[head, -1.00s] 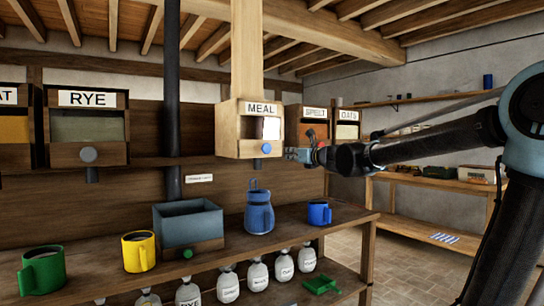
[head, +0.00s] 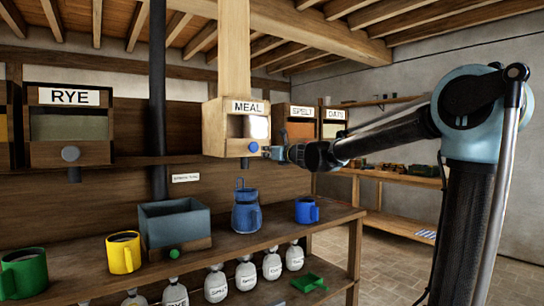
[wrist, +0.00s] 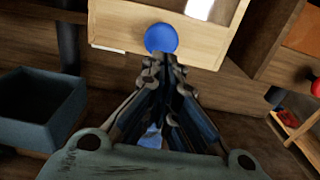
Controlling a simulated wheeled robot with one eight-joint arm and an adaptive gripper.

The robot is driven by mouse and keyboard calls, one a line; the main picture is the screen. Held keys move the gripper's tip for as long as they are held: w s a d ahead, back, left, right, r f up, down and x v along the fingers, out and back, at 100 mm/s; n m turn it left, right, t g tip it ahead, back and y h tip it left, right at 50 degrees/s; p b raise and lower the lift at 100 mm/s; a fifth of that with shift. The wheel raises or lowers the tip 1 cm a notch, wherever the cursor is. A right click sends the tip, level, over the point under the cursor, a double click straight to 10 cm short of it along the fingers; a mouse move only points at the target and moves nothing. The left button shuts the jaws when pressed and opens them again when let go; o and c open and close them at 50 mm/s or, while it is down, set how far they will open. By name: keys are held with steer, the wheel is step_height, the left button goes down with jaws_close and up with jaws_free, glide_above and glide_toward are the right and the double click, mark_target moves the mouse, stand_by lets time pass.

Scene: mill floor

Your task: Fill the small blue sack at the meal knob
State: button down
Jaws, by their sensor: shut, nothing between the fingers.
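The meal box (head: 213,128) is pale wood with a MEAL label and a small window, fixed above the bench. Its blue meal knob (head: 253,147) is on the front; it also shows in the wrist view (wrist: 161,38). My gripper (head: 268,152) is shut and empty, its tips just in front of and close to the knob; I cannot tell whether they touch it. The small blue sack (head: 246,212) stands upright on the bench below the meal box. In the wrist view, a bit of blue (wrist: 151,137) shows between the finger links.
A grey-blue bin (head: 175,221) stands left of the sack, a blue mug (head: 306,210) right of it. Yellow (head: 123,253) and green (head: 23,273) mugs stand further left. Several white sacks and a green scoop (head: 309,283) are on the lower shelf. Rye, spelt and oats boxes flank the meal box.

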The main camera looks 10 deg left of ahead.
mark_target(255, 150)
steer(key=shift+x, duration=3.1)
steer(key=shift+w+a, duration=0.1)
steer(key=shift+w, duration=0.05)
steer(key=shift+x, duration=1.55)
steer(key=shift+r, duration=0.1)
steer(key=v, duration=1.4)
